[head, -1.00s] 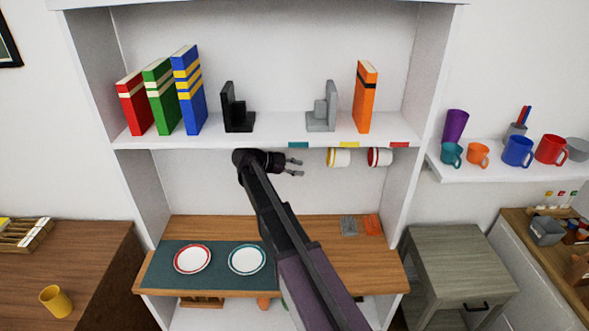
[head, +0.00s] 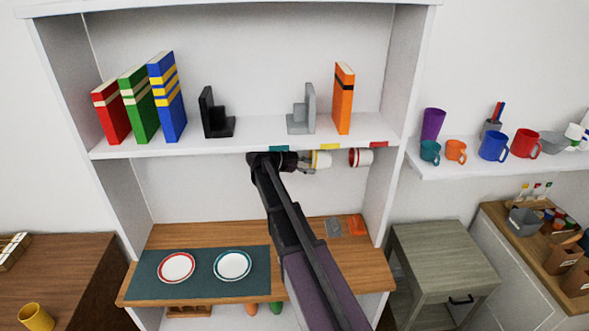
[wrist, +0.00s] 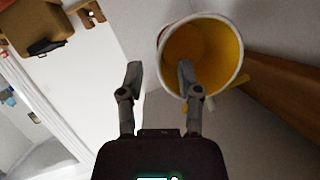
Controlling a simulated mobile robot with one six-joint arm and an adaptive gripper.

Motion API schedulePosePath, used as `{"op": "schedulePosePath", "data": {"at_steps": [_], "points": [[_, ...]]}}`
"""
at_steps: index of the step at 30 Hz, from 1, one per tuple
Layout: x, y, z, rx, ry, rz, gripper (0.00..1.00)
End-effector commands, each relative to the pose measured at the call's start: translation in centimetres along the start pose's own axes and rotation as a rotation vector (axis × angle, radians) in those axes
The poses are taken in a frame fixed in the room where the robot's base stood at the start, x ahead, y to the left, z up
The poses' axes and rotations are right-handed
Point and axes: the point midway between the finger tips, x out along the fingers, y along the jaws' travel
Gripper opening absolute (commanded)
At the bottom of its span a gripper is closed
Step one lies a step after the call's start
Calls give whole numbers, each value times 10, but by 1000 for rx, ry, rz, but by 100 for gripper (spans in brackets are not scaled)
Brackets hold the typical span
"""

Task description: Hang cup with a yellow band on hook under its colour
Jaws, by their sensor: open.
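The cup with a yellow band (head: 321,159) is white outside and yellow inside. It lies sideways under the upper shelf, just below the yellow tag (head: 331,147), with its mouth to the left. The hook is hidden. In the wrist view the mouth of the cup (wrist: 226,40) faces me. My gripper (head: 305,165) is open at the cup's mouth. In the wrist view its fingers (wrist: 159,75) are apart. The right finger overlaps the mouth and the left one is outside it; contact cannot be told.
A red-banded cup (head: 361,157) hangs to the right, near the red tag (head: 379,144). A teal tag (head: 279,149) is to the left, above my wrist. The shelf board (head: 240,141) is close above. Two plates lie on the teal mat (head: 205,285) below.

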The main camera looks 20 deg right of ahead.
Motion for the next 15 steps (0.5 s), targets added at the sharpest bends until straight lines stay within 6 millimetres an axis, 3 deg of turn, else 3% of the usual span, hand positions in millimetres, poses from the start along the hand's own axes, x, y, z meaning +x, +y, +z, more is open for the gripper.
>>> {"op": "schedulePosePath", "data": {"at_steps": [6, 15], "points": [[28, -1, -4, 0, 0, 1, 45], [45, -2, -5, 0, 0, 0, 45]]}}
